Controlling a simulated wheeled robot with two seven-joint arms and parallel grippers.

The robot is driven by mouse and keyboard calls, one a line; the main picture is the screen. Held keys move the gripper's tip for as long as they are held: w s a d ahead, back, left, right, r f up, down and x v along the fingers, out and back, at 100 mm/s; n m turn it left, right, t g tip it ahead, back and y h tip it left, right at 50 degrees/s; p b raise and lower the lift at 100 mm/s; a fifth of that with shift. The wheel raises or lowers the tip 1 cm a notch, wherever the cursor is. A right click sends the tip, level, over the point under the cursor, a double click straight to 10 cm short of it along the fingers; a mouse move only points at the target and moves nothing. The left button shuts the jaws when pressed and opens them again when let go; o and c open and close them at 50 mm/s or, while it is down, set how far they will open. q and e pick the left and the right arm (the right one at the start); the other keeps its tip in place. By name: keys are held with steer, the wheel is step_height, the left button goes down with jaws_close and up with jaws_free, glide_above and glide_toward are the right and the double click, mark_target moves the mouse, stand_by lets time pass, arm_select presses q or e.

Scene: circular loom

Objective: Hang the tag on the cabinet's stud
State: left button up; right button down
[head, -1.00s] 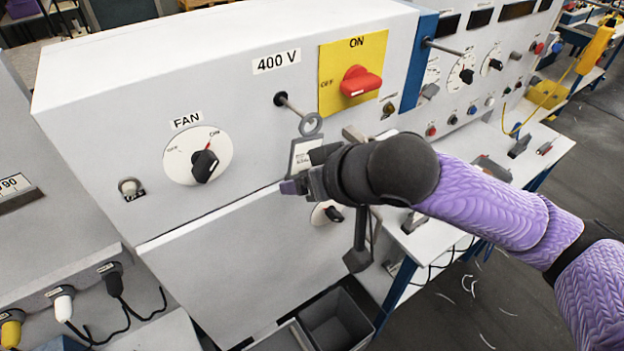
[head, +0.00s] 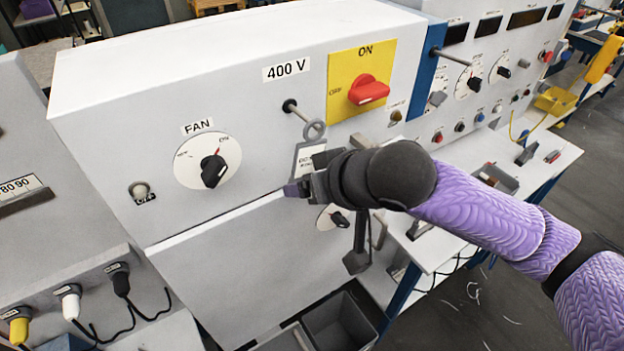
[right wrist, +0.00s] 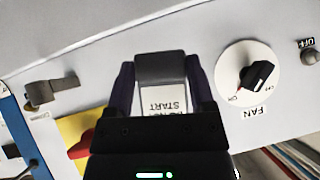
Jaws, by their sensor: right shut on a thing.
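The tag (head: 306,156) is a grey-edged plate with a white printed label and a grey ring at its top. My right gripper (head: 299,187) is shut on its lower part and holds it upright in front of the cabinet (head: 240,84). The stud (head: 303,111) sticks out of the cabinet face below the "400 V" label. In the head view the ring overlaps the stud's free end; I cannot tell whether the stud is through it. In the right wrist view the tag's label (right wrist: 164,101) shows between the fingers (right wrist: 160,88). My left gripper is out of view.
A red switch on a yellow plate (head: 345,100) is just right of the stud. The FAN knob (head: 212,170) is to the left. Another rod (head: 455,57) projects from the blue post. Grey bins (head: 338,322) stand below.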

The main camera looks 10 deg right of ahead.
steer(key=shift+f, duration=0.1)
jaws_free()
steer(key=s+f+p+v, duration=0.1)
steer(key=p+v, duration=0.5)
steer(key=v, duration=0.2)
steer(key=shift+s+d+r+p, duration=0.15)
steer(key=shift+s+r+p, duration=0.05)
steer(key=shift+p, duration=0.2)
stand_by(0.5)
